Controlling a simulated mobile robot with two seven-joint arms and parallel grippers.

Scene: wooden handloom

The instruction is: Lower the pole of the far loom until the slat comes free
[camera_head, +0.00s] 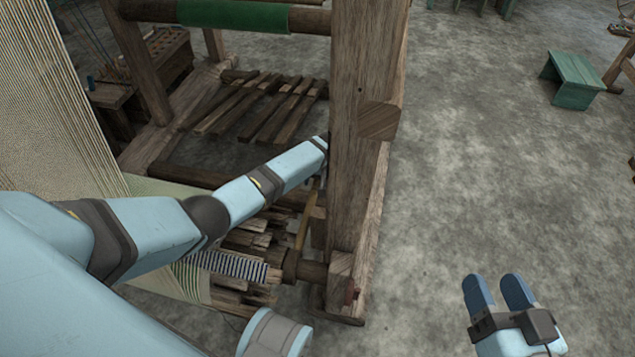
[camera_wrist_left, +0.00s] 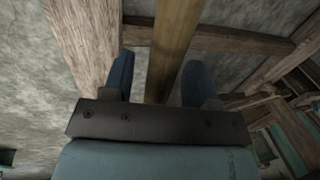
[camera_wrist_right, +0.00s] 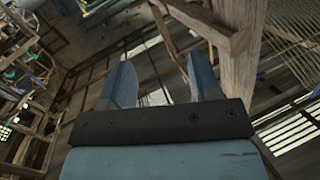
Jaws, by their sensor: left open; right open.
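A wooden loom with a thick post (camera_head: 352,150) fills the left and middle of the head view. A thin yellowish pole (camera_head: 305,215) stands tilted beside the foot of the post. My left arm reaches across the loom to the post, which hides its gripper in the head view. In the left wrist view the pole (camera_wrist_left: 172,45) runs between the two spread fingers of my left gripper (camera_wrist_left: 160,75), with gaps on both sides. My right gripper (camera_head: 497,282) is open and empty over bare floor at the lower right. I cannot pick out the slat with certainty.
Cream warp threads (camera_head: 40,90) hang at the left. A roller with green cloth (camera_head: 235,15) crosses the loom's top. Several treadle bars (camera_head: 265,108) lie inside the frame. A green stool (camera_head: 573,80) stands at the upper right.

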